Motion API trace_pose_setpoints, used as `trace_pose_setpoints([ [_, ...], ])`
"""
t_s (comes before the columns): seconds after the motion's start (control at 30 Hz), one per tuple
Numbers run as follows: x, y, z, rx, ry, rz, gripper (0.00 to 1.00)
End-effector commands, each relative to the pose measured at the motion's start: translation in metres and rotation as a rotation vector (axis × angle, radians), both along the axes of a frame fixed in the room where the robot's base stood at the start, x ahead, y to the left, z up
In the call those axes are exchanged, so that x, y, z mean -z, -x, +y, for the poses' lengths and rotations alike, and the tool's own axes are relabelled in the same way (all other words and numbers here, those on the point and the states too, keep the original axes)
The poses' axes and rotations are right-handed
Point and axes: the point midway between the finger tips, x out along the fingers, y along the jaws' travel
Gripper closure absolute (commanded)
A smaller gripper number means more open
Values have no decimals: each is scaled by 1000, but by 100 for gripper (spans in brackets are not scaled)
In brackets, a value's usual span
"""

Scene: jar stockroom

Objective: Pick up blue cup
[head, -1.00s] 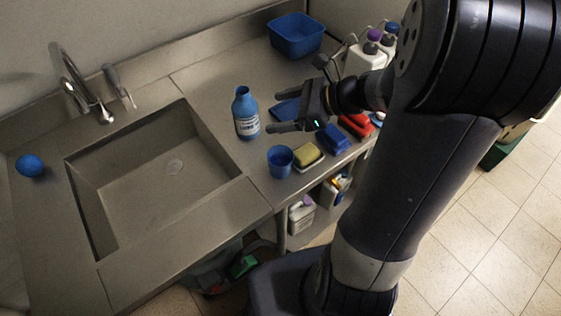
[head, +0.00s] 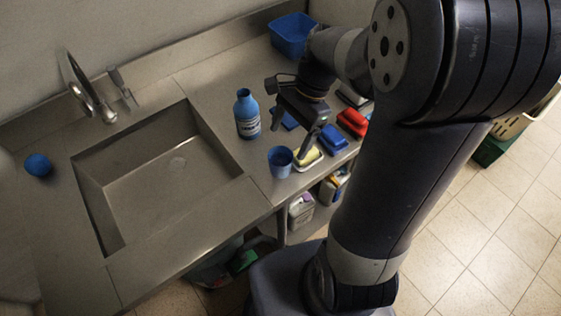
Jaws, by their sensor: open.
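The blue cup (head: 280,163) stands upright on the steel counter, near its front edge and right of the sink. My gripper (head: 290,145) is open and points down, above and a little behind the cup as seen in the head view. One finger shows beside the yellow sponge and the other near the blue bottle. Nothing is between the fingers that I can see, and the gripper appears apart from the cup. The exact height above the counter is hard to tell.
A blue bottle with a white label (head: 247,115) stands behind the cup. A yellow sponge (head: 307,156), a blue brush (head: 333,138) and a red brush (head: 352,122) lie to the right. The sink (head: 160,175) opens to the left. A blue bin (head: 290,38) stands at the back.

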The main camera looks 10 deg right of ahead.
Motion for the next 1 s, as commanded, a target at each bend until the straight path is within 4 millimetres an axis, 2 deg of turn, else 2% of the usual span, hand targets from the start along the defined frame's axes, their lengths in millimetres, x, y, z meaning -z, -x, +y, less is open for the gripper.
trace_pose_setpoints([
  [0.1, 17, 3, 7, 0, -3, 4, 20],
  [0.33, 34, 6, 13, -1, -3, 3, 20],
  [0.6, 69, 13, 24, -1, -3, 3, 20],
  [0.9, 74, 13, 26, 2, -2, -1, 20],
  [1.0, 74, 13, 26, 2, -2, -1, 28],
])
